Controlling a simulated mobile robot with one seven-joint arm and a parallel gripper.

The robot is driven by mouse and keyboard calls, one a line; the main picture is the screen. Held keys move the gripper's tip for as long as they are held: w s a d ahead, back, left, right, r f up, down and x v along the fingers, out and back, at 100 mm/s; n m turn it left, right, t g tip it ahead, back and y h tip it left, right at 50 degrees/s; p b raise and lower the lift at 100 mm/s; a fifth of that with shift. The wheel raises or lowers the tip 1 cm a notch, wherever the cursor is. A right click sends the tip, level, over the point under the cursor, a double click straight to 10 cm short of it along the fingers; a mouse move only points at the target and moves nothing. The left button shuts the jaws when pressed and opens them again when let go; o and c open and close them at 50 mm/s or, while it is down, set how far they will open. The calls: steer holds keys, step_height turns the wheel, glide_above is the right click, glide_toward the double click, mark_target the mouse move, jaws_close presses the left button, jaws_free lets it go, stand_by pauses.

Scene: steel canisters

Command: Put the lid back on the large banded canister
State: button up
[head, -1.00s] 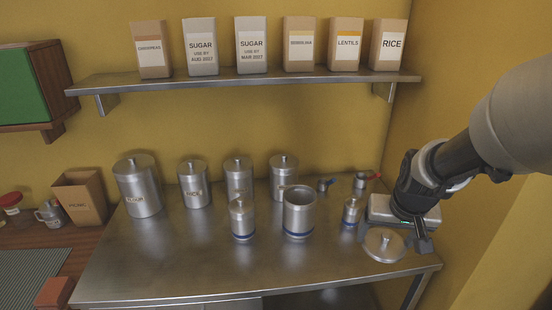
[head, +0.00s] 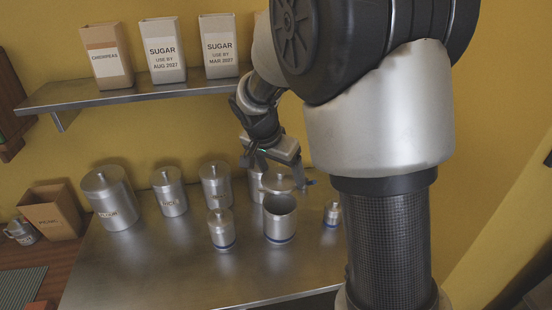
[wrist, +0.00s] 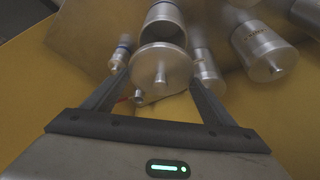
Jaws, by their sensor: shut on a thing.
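The large banded canister (head: 280,222) stands open on the steel table, upright, with a blue band near its base. My gripper (head: 284,168) is shut on the round steel lid (head: 279,184), holding it in the air above and, in the head view, just behind the canister's mouth. In the wrist view my gripper (wrist: 158,82) has one finger at each side of the lid (wrist: 150,60), whose knob faces the camera. There the canister (wrist: 164,22) shows beyond the lid, which hides part of it. The lid is apart from the rim in the head view.
A small banded canister (head: 221,230) stands left of the large one, and another (head: 332,214) stands right. Lidded canisters (head: 170,192) line the back. A shelf (head: 150,94) with paper bags hangs above. My arm hides the right side. The table front is clear.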

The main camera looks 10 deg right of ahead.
steer(key=shift+s+f+b, duration=0.15)
steer(key=shift+f+b, duration=0.25)
steer(key=shift+f, duration=0.3)
step_height(320, 180, down, 3)
steer(key=shift+f+b, duration=0.2)
steer(key=shift+b, duration=0.8)
steer(key=shift+f+b, duration=0.8)
steer(key=shift+b, duration=0.5)
steer(key=shift+f+b, duration=0.15)
steer(key=shift+b, duration=0.4)
stand_by(0.5)
stand_by(0.4)
steer(key=o, duration=1.1)
